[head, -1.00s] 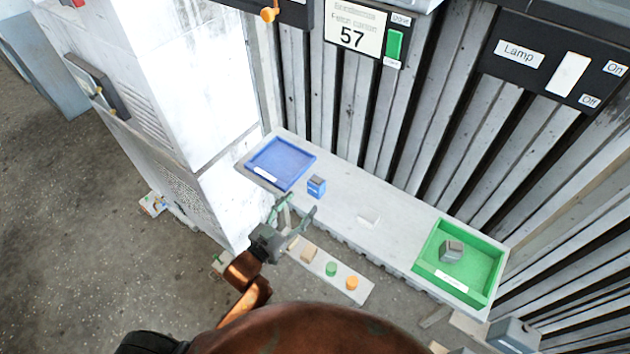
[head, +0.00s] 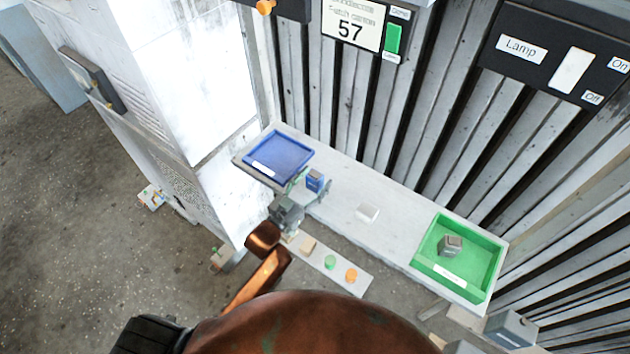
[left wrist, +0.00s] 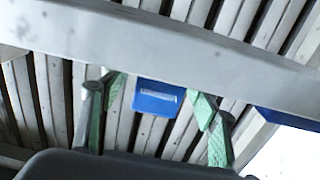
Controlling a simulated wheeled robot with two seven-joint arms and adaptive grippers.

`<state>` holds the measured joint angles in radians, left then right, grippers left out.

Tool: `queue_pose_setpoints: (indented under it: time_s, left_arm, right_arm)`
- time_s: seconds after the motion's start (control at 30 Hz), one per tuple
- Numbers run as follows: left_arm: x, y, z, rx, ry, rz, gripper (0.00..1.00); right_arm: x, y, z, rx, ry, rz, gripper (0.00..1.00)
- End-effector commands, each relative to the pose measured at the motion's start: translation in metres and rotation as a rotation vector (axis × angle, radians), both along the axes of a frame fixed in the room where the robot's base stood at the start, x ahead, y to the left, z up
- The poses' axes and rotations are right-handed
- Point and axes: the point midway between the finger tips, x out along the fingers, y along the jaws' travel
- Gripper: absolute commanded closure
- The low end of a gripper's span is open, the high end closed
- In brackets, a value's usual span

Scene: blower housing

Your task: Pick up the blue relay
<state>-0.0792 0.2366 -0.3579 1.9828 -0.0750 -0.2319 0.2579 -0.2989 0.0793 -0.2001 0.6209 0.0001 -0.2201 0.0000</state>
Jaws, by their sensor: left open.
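The blue relay (head: 315,181) is a small blue block with a grey top. It stands on the grey bench, just right of the blue tray (head: 278,158). My left gripper (head: 311,186) is open at the bench's front edge, with its fingers spread to either side of the relay. In the left wrist view the relay (left wrist: 158,98) shows between the two green fingertips, with visible gaps on both sides. Whether the fingers reach far enough to overlap it in depth is hard to tell. My right gripper is not in view.
A green tray (head: 478,243) at the right holds a grey relay-like part (head: 450,246). A lower strip (head: 340,275) carries small parts, including green and orange ones. A white cabinet (head: 185,90) stands left; ribbed wall panels rise behind.

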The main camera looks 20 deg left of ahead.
Motion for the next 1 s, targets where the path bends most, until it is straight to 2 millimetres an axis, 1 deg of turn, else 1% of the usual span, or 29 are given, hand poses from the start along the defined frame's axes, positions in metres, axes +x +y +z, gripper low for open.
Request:
queue_pose_setpoints:
  time_s: [0.07, 0.17, 0.6, 0.73, 1.0]
  left_arm:
    - [0.000, -0.001, 0.000, 0.000, 0.000, -0.002, 0.45]
    - [0.000, -0.001, 0.000, 0.000, 0.000, -0.002, 0.52]
    - [0.000, -0.001, 0.000, 0.000, 0.000, -0.002, 0.82]
    - [0.000, -0.001, 0.000, 0.000, 0.000, -0.002, 0.91]
    - [0.000, -0.001, 0.002, 0.001, -0.001, -0.002, 0.92]
  right_arm:
    - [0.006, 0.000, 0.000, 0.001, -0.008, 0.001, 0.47]
    - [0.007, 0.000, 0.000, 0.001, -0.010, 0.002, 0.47]
    - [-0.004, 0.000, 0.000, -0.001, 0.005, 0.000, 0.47]
    - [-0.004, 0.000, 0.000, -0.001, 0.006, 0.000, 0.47]
    - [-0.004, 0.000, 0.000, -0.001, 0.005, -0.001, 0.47]
